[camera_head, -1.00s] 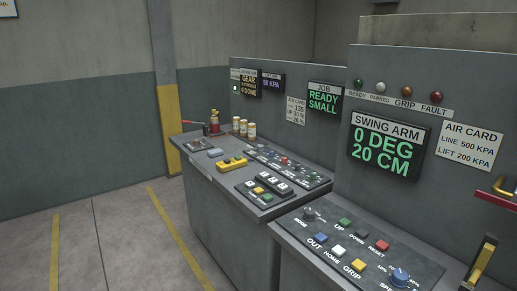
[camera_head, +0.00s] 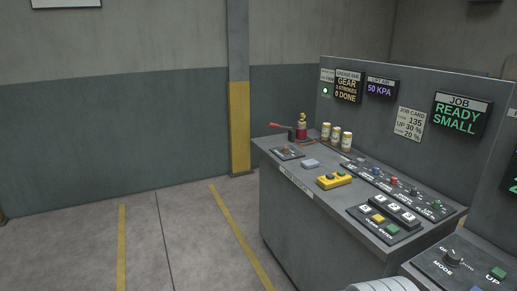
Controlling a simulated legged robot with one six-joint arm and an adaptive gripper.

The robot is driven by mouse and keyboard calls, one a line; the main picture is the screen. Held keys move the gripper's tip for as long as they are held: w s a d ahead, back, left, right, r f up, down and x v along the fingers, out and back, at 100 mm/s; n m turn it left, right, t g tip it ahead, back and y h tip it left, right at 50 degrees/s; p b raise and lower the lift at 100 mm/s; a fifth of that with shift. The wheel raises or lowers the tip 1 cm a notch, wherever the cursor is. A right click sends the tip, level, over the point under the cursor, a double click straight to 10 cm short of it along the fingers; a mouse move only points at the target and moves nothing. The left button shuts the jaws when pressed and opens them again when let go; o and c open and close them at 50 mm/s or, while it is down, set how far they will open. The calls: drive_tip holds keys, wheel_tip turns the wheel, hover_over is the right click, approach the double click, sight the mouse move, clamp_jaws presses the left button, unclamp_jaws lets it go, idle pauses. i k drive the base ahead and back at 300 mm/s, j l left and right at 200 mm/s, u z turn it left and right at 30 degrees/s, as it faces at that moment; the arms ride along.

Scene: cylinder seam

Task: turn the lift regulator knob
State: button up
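I cannot single out the lift regulator knob. A dark control strip (camera_head: 402,187) with several small coloured controls lies along the console, but its labels are too small to read. A red and brass fitting (camera_head: 302,127) with a red-handled lever stands at the console's far end; I cannot tell whether it bears a knob. The lift air display (camera_head: 380,89) on the back panel reads 50 KPA. A pale rounded part at the bottom edge is probably mine. My gripper is not in view.
The grey console (camera_head: 300,215) fills the right side. Several small cans (camera_head: 336,136), a yellow button box (camera_head: 334,180) and a keypad (camera_head: 384,222) are on its top. A mode knob (camera_head: 453,257) sits on the nearer console. The floor at left is clear, with yellow lines.

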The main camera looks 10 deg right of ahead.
sight(360, 162)
drive_tip(key=i+j+u, duration=0.3)
drive_tip(key=i, duration=0.4)
drive_tip(key=i+u, duration=0.25)
drive_tip(key=i, duration=0.5)
drive_tip(key=i+z, duration=0.35)
drive_tip(key=i, duration=0.15)
drive_tip(key=i+j+z, duration=0.2)
drive_tip(key=i+z, duration=0.3)
drive_tip(key=z, duration=0.25)
drive_tip(key=i+z, duration=0.15)
drive_tip(key=z, duration=0.25)
drive_tip(key=i+z, duration=0.2)
drive_tip(key=z, duration=0.2)
drive_tip(key=i+j+z, duration=0.1)
drive_tip(key=z, duration=0.3)
drive_tip(key=i+z, duration=0.2)
drive_tip(key=z, duration=0.15)
drive_tip(key=i+j+z, duration=0.3)
drive_tip(key=k+l, duration=0.1)
drive_tip(key=l, duration=0.05)
